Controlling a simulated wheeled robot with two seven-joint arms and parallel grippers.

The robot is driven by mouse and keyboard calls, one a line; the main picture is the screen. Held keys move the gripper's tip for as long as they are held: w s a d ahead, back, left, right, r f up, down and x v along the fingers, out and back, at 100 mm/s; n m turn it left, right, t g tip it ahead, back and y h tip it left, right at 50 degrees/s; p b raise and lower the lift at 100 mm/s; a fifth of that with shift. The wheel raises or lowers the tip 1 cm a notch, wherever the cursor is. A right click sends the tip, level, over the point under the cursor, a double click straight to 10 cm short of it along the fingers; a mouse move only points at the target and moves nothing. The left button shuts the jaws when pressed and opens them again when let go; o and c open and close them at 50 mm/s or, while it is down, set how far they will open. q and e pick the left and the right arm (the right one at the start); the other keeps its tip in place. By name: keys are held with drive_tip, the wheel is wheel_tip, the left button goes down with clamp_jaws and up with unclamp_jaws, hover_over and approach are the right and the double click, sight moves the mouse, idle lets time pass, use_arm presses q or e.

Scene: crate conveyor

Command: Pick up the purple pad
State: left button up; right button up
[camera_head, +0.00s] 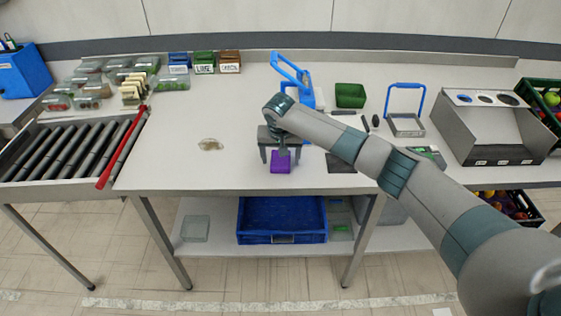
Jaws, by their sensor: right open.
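The purple pad (281,168) lies on the white table near its front edge, in the middle of the view. My right gripper (280,157) points down just above and behind the pad, with its two fingers apart. The gripper and a grey part between its fingers hide the pad's back part. I cannot tell whether the fingers touch the pad. My left gripper is not in view.
A blue-handled device (305,95), a green bin (350,95) and a blue-handled basket (407,125) stand behind my arm. A small beige item (210,145) lies left. A roller conveyor (70,150) with a red bar (121,148) is far left.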

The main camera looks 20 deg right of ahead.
drive_tip(key=c, duration=1.1)
